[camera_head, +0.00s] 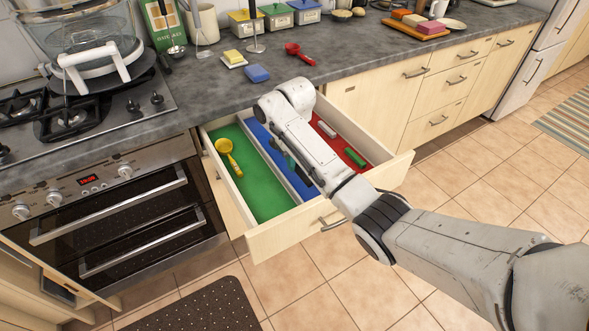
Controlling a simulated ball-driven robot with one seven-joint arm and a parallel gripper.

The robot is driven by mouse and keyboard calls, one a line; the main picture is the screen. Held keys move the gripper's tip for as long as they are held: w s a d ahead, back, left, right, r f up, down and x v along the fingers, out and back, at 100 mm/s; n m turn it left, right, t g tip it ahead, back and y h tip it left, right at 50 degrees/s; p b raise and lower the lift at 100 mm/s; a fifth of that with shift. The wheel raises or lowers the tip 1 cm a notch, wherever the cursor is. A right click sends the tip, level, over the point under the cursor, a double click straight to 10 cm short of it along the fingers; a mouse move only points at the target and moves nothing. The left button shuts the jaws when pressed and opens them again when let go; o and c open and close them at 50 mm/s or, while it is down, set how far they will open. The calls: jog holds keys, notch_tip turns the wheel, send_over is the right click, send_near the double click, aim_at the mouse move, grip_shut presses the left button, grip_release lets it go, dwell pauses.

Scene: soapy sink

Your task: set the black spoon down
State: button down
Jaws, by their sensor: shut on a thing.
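My gripper (291,165) is down inside the open drawer, over the blue middle compartment (262,140). My own arm and wrist hide most of it. The dark sliver beside it is the black spoon (292,160), mostly hidden; my gripper is shut on it. I cannot tell whether the spoon touches the compartment floor. The drawer (290,236) has a green left compartment (262,195) and a red right compartment (335,140).
A yellow spoon (228,156) lies in the green compartment. A white and a green item lie in the red one. On the counter (340,70) stand a red scoop (299,53), a blue sponge (256,74) and a yellow sponge on a dish (233,58). The stove is left.

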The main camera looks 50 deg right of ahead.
jog(key=shift+f, duration=1.75)
jog(key=shift+f, duration=0.2)
jog(key=c, duration=1.1)
grip_release()
notch_tip(320, 180, up, 11)
jog(key=shift+r+p, duration=0.15)
jog(key=shift+p, duration=1)
jog(key=shift+r+p, duration=0.55)
